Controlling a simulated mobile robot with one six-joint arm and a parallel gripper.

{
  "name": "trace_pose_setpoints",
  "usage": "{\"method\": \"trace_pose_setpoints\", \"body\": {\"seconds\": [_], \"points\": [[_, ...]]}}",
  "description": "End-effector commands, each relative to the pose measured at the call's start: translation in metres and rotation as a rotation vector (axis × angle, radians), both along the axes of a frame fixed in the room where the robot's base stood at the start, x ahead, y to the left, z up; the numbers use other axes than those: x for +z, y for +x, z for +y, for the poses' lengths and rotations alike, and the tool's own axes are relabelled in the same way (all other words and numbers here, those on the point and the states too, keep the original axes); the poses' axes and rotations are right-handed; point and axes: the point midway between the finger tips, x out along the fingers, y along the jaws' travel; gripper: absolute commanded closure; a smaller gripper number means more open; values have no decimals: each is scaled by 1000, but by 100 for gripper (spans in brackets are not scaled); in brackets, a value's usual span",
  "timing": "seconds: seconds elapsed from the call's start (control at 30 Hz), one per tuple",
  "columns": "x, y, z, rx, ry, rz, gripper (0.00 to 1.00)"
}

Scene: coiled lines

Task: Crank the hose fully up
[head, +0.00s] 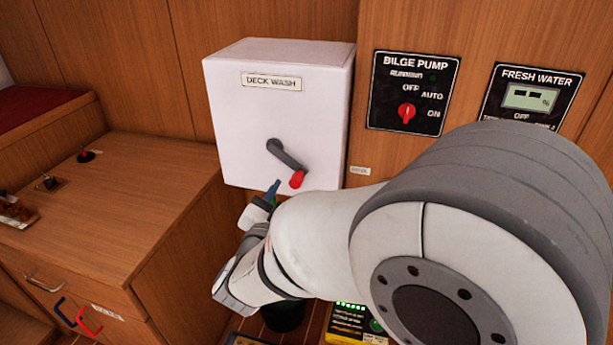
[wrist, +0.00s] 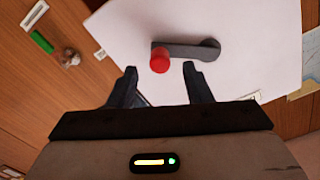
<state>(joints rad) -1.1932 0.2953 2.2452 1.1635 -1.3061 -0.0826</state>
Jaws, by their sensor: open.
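The white deck wash box (head: 235,125) is fixed on the wooden wall, with a "DECK WASH" label on top. A dark grey crank arm (head: 284,153) on its front slants down to the right, ending in a red knob (head: 297,179). In the wrist view the crank arm (wrist: 190,50) lies level, with the red knob (wrist: 160,61) at its left end. My gripper (wrist: 161,72) is open and empty. Its two fingers point at the box face, with the knob just beyond and between the tips. In the head view only part of my gripper (head: 273,188) shows, below the knob. No hose is visible.
A bilge pump panel (head: 413,92) and a fresh water panel (head: 528,97) are on the wall right of the box. A wooden counter (head: 110,205) with small switches stands at left. A dark round container (head: 285,316) is partly hidden below my arm.

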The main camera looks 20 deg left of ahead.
Motion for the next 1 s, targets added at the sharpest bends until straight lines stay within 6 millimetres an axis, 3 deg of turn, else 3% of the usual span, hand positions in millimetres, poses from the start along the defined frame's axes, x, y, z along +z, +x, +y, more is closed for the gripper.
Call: {"method": "trace_pose_setpoints", "body": {"seconds": [0.1,0.3,0.7,1.0], "points": [[-1,22,1,-4,0,0,55],[0,48,4,-2,1,0,55],[0,56,5,0,-1,1,56],[0,56,4,-1,0,0,80]]}}
